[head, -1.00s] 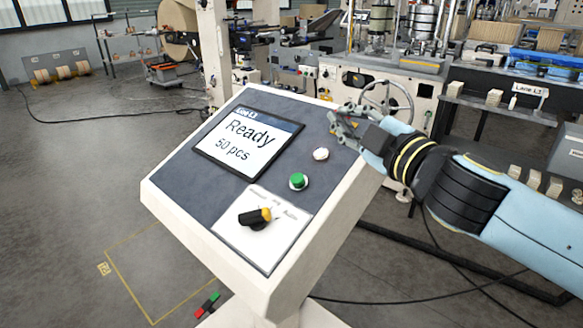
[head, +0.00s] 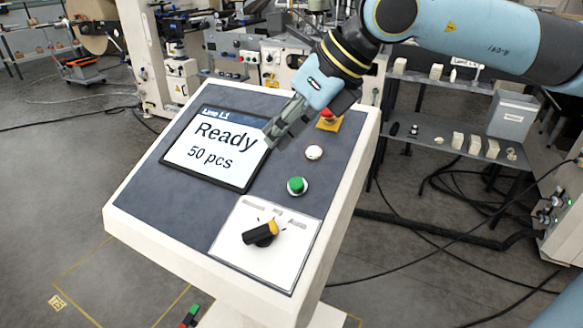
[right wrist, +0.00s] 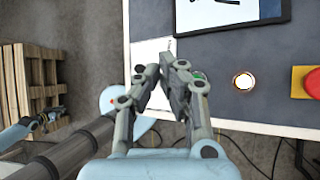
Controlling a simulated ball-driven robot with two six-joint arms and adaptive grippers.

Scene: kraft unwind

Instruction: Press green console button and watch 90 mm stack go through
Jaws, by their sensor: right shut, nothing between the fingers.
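The console (head: 140,190) has a tilted dark panel with a screen (head: 212,145) reading "Ready 50 pcs". The green button (head: 297,185) sits right of the screen, below a white button (head: 314,152). My right gripper (head: 272,138) is shut and empty, over the panel by the screen's right edge, above and left of the green button in the head view. In the right wrist view the closed fingers (right wrist: 168,70) point at the panel, and the green button (right wrist: 200,76) is mostly hidden behind a finger.
A black and yellow selector knob (head: 262,233) stands on a white plate below the green button. A red emergency stop (head: 330,113) on yellow sits near the panel's upper right, close to my right arm. A shelf (head: 450,130) with pale blocks is behind.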

